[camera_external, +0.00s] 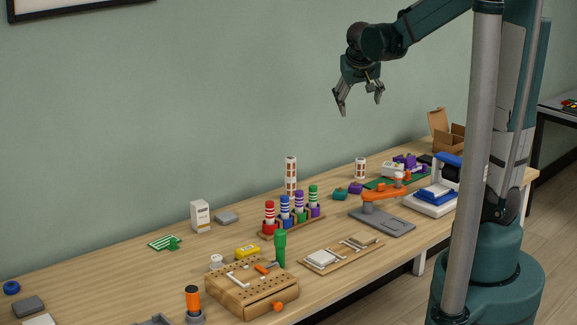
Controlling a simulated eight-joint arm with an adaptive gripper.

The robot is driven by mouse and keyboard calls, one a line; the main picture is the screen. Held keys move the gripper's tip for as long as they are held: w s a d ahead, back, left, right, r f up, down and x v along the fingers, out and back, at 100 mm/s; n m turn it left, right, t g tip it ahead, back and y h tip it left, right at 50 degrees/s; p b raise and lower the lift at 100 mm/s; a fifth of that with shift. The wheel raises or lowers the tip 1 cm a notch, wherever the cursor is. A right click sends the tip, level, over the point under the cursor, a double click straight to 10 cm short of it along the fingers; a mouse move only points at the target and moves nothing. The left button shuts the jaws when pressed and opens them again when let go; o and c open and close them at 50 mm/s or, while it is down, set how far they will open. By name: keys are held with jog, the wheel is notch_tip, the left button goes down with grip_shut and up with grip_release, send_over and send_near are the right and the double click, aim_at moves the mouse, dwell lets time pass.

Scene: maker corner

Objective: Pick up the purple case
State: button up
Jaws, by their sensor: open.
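My gripper (360,104) is open and empty, high above the table in front of the green wall. A small purple block-like thing (355,188) lies on the table beside a teal piece (339,194), well below my gripper. Other purple parts (404,162) sit by the green board (382,184) further right. They are too small for me to tell which one is the purple case.
An orange-armed device on a grey base (387,221) stands near the small purple thing. A rack with red, blue, green and purple striped pieces (292,226) is to the left. A blue-white machine (432,192) and cardboard box (447,138) are right.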

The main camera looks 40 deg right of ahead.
jog(key=w+d+f+m+g+h, duration=0.1)
jog(key=w+d+f, duration=0.1)
jog(key=w+d, duration=0.25)
jog(key=w+d+f+m+h, duration=0.1)
jog(key=w+d+f+m, duration=0.1)
jog(key=w+d+f, duration=0.3)
jog(key=m+g+h+b, duration=0.1)
jog(key=m+g+h, duration=0.4)
jog(key=m+h, duration=0.15)
send_over(404, 161)
jog(key=w+a, duration=0.3)
jog(key=a, duration=0.1)
jog(key=shift+m+y, duration=0.25)
jog(key=shift+m, duration=0.1)
jog(key=f, duration=2.2)
jog(key=shift+w+a+f, duration=0.1)
jog(key=shift+a+f, duration=0.1)
jog(key=shift+f, duration=0.15)
jog(key=shift+d+f, duration=0.4)
jog(key=shift+f, duration=0.15)
jog(key=shift+x, duration=1.3)
